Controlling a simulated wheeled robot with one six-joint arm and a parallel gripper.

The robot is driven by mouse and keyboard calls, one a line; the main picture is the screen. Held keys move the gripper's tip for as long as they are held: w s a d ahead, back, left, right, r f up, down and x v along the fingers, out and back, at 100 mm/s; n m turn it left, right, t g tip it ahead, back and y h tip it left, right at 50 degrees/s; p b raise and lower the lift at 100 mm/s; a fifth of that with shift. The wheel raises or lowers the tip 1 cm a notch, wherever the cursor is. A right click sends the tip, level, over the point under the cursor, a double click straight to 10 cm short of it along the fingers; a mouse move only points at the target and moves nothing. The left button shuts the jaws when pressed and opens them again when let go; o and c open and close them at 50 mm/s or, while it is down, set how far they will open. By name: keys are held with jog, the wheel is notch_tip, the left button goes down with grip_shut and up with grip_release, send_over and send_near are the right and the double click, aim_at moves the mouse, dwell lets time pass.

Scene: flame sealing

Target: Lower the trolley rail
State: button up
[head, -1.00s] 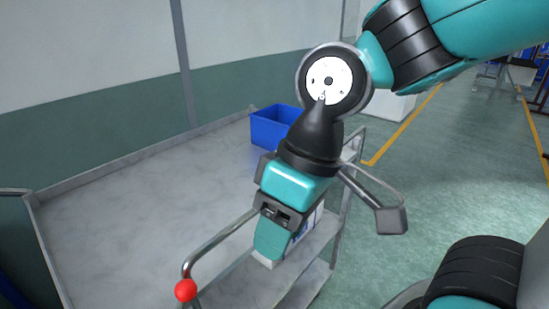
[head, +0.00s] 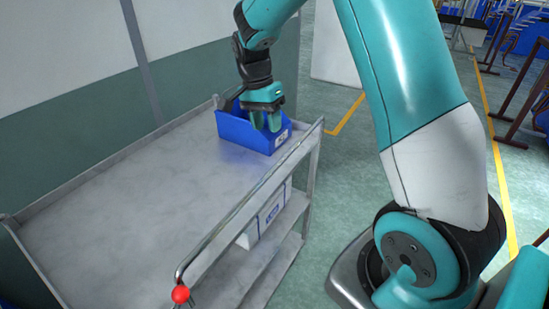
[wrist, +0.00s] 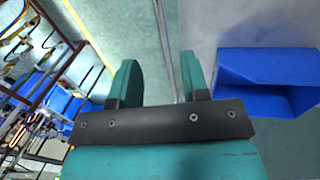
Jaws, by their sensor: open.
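The trolley rail (head: 236,212) is a metal bar along the near long side of the trolley (head: 125,205). It stands a little above the grey top and bends down at its near end by a red knob (head: 181,294). My gripper (head: 266,124) is open and empty, its fingers pointing down in front of the blue bin in the head view. In the wrist view, a thin metal bar (wrist: 165,45), apparently the rail, runs between the spread fingers (wrist: 163,80). I cannot tell how far off it is.
The blue bin (head: 230,130) stands at the far end of the trolley top, and to the right of the fingers in the wrist view (wrist: 265,90). A white box (head: 262,216) sits on a lower shelf. Most of the top is clear. A wall runs along the far side.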

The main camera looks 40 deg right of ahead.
aim_at(275, 165)
jog(key=f, duration=0.4)
jog(key=s+f+p, duration=0.1)
jog(key=f, duration=0.2)
jog(key=s+f+p, duration=0.1)
jog(key=f, duration=0.3)
jog(key=shift+s+d+f, duration=0.1)
jog(key=shift+d+f, duration=0.2)
jog(key=shift+d, duration=0.1)
grip_shut()
